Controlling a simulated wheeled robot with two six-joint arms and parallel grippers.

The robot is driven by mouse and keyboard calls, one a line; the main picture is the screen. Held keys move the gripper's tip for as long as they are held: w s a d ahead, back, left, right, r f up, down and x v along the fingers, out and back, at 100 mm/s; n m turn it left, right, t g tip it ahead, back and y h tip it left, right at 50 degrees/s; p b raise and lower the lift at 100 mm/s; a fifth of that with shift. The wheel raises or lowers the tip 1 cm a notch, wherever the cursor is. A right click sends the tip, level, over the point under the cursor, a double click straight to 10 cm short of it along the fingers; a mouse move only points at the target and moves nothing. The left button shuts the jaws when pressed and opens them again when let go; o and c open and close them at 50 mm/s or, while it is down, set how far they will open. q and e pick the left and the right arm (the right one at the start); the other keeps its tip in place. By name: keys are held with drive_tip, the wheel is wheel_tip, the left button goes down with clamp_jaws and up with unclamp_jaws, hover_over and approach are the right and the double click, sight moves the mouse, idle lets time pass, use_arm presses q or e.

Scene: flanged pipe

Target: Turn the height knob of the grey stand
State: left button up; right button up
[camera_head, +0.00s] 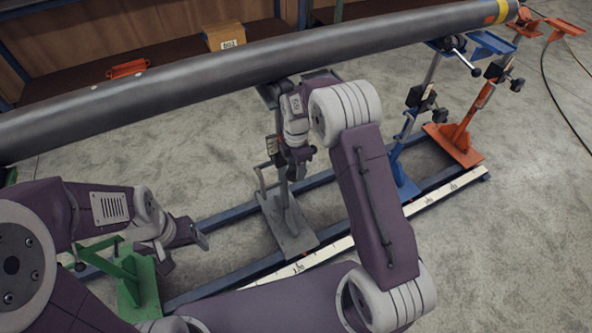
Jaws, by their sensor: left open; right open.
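The grey stand (289,225) stands upright on the blue rails under the pipe (200,75), near the middle of the camera_head view. Its base and slim post show; its upper part is partly covered by my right arm. My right gripper (296,163) points down right at the stand's post and is open. I cannot tell whether it touches the stand. The height knob is not clearly visible; my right gripper seems to hide it. My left gripper (196,236) is open and empty, to the left of the grey stand and near the green stand (137,283).
A white measuring strip (325,253) runs along the rails (235,275). A cardboard box (226,37) and an orange item (127,69) are behind the pipe.

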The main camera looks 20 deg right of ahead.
drive_tip(key=shift+f, duration=0.25)
clamp_jaws()
drive_tip(key=shift+s+a+r+h+p, duration=0.1)
drive_tip(key=shift+a+r+h+p, duration=0.1)
drive_tip(key=shift+h+p, duration=0.45)
drive_tip(key=shift+a+f+h+p, duration=0.1)
drive_tip(key=shift+a+h+p, duration=0.05)
drive_tip(key=shift+h+p, duration=0.5)
drive_tip(key=shift+a+f+t+h+p, duration=0.15)
drive_tip(key=shift+t+h+p, duration=0.2)
drive_tip(key=shift+h, duration=0.35)
drive_tip(key=shift+a+f+t+h, duration=0.1)
drive_tip(key=shift+a+t+h, duration=0.05)
drive_tip(key=shift+h, duration=0.5)
drive_tip(key=shift+a+f+t+h, duration=0.1)
drive_tip(key=shift+h, duration=0.55)
